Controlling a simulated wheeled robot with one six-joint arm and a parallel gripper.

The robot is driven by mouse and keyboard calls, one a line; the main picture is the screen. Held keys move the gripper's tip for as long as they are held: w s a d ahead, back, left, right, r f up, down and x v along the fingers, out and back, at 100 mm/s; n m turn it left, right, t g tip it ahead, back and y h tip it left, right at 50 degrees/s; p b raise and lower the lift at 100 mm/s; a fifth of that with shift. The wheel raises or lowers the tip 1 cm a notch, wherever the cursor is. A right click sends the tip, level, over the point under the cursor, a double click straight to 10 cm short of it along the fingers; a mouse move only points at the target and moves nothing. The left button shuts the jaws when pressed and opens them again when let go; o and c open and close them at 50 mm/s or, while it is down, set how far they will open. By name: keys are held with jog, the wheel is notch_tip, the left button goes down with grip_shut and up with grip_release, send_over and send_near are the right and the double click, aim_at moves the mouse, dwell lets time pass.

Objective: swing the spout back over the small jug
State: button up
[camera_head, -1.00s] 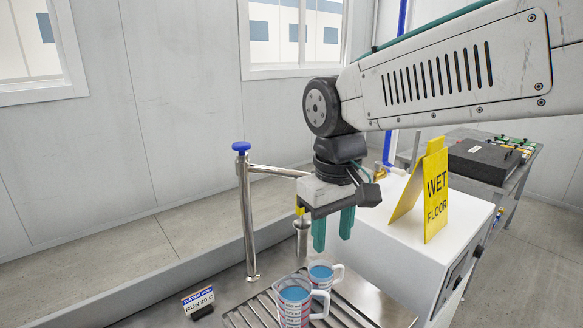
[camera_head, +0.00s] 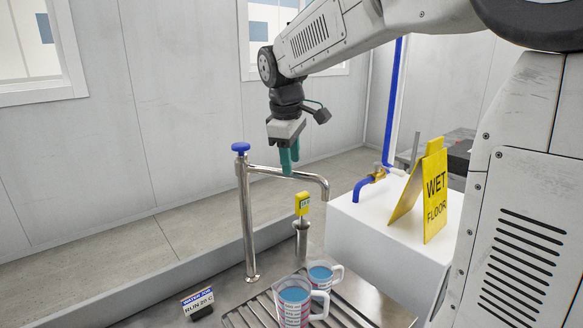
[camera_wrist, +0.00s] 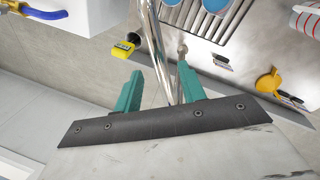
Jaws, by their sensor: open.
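The metal spout (camera_head: 285,174) runs right from an upright pipe with a blue knob (camera_head: 241,147) and bends down at its end. Two jugs of blue liquid stand on the slatted drain: the small jug (camera_head: 321,275) behind, a larger one (camera_head: 291,302) in front. The spout's end appears above and behind the small jug; I cannot tell whether it is directly over it. My gripper (camera_head: 289,170) is open at the spout's middle stretch. In the wrist view the spout (camera_wrist: 152,45) passes between the green fingers (camera_wrist: 160,88). Contact cannot be told.
A yellow meter (camera_head: 302,204) on a short metal post stands near the spout's end. A white cabinet (camera_head: 375,225) at right carries a yellow wet-floor sign (camera_head: 434,190) and a blue-handled tap (camera_head: 366,184). A small label (camera_head: 198,302) stands at the front left.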

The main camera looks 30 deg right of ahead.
jog(key=shift+w+d+f, duration=0.1)
jog(key=shift+d+f, duration=0.05)
jog(key=shift+f, duration=0.55)
jog(key=shift+w+d+f, duration=0.1)
jog(key=shift+f, duration=0.6)
grip_shut()
